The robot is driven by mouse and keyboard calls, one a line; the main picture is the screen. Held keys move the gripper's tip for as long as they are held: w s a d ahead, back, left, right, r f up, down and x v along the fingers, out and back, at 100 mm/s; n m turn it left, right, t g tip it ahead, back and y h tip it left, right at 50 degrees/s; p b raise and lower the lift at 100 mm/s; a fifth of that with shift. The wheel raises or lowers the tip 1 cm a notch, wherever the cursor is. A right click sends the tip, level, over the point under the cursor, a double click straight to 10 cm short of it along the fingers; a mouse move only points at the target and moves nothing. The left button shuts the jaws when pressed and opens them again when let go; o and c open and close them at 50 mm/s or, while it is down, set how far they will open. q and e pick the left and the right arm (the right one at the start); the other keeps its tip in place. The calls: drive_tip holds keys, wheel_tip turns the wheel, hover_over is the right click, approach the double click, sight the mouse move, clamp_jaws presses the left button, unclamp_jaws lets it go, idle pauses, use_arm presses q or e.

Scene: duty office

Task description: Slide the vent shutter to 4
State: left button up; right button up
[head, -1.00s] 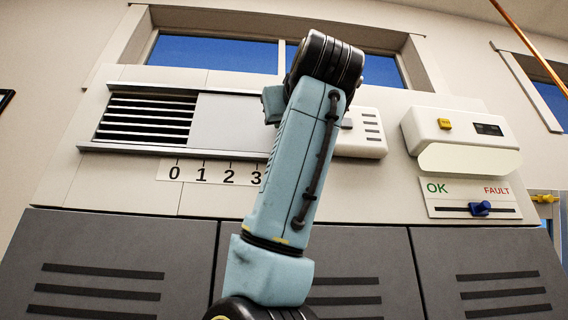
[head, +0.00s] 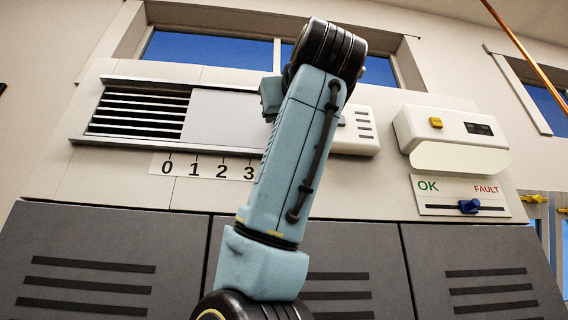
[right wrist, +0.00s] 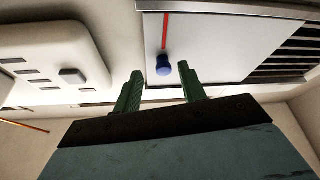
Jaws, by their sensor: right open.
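The vent shutter (head: 225,118) is a pale panel in a rail, with dark grille slats (head: 138,112) open to its left. A scale strip (head: 182,165) below reads 0, 1, 2, 3; my right arm hides its right end and the shutter's right part. The left gripper is out of view.
A white box (head: 358,135) sits right of the vent, partly behind my arm. Farther right are a box with a yellow button (head: 436,123) and an OK/FAULT slider with a blue knob (head: 470,206). Grey cabinets (head: 105,265) line the wall below.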

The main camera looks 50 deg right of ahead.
drive_tip(key=b+v, duration=0.4)
drive_tip(key=v, duration=0.7)
drive_tip(key=shift+s+a, duration=0.25)
drive_tip(key=shift+s, duration=0.05)
